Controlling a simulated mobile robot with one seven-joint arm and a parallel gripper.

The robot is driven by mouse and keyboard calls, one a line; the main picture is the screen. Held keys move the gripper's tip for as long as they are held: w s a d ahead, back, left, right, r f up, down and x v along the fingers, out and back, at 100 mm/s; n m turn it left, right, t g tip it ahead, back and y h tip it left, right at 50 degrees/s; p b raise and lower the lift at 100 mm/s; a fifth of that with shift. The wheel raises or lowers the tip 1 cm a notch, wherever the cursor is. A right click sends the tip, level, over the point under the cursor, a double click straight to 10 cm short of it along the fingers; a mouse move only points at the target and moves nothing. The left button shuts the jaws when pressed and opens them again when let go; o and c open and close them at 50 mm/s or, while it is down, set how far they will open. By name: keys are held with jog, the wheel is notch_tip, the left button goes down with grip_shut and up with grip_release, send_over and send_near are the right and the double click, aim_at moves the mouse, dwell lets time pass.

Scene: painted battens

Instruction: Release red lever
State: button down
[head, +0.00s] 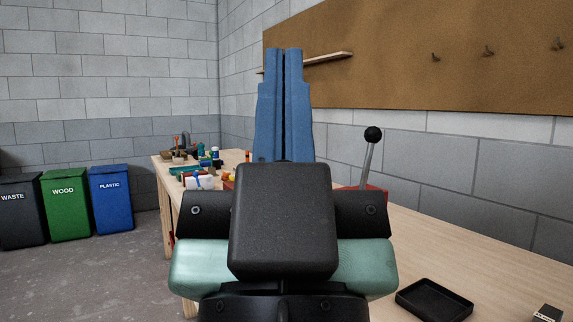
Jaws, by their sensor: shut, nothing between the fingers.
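The lever (368,162) stands on the workbench to the right of my gripper. It has a black ball knob (373,134), a grey metal shaft tilted slightly right, and a red base (376,190) partly hidden behind my arm. My gripper (284,52) is in the middle of the head view, its two blue fingers pointing up and away from me, shut and empty. The fingers appear left of the lever and apart from it in the picture. I cannot tell their distance from it in depth.
The workbench (470,245) runs along the wall; its back left end holds several tools and bottles (205,160). A black tray (433,300) lies at the front right. A shelf (328,58) and hooks are on the brown board (400,60). Bins (65,205) stand left.

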notch_tip(320, 180, up, 29)
jog(key=p, duration=2.6)
jog(key=shift+f, duration=0.15)
